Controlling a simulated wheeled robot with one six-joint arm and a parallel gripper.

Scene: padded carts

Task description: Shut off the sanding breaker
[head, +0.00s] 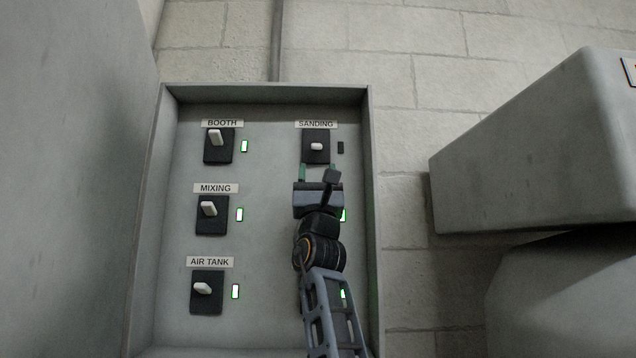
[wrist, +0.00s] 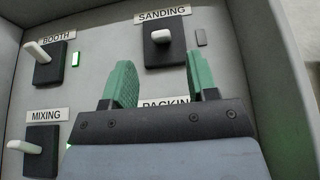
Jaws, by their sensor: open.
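The sanding breaker (head: 316,147) is a black plate with a white lever, at the top right of the grey panel under a "SANDING" label. Its indicator (head: 340,148) is dark. In the wrist view, the sanding breaker's lever (wrist: 164,39) points toward the camera, and the indicator (wrist: 201,38) beside it is grey and unlit. My gripper (head: 318,172) is just below the sanding breaker. Its green fingers (wrist: 162,82) are apart with nothing between them, and the lever lies beyond their tips. Whether a fingertip touches the breaker cannot be told.
Booth (head: 219,146), mixing (head: 211,215) and air tank (head: 206,292) breakers are on the left, each with a lit green indicator. A "PACKING" label (wrist: 166,103) shows behind my fingers; my arm hides its breaker. Raised box walls (head: 372,200) surround the panel. A grey padded block (head: 540,150) stands right.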

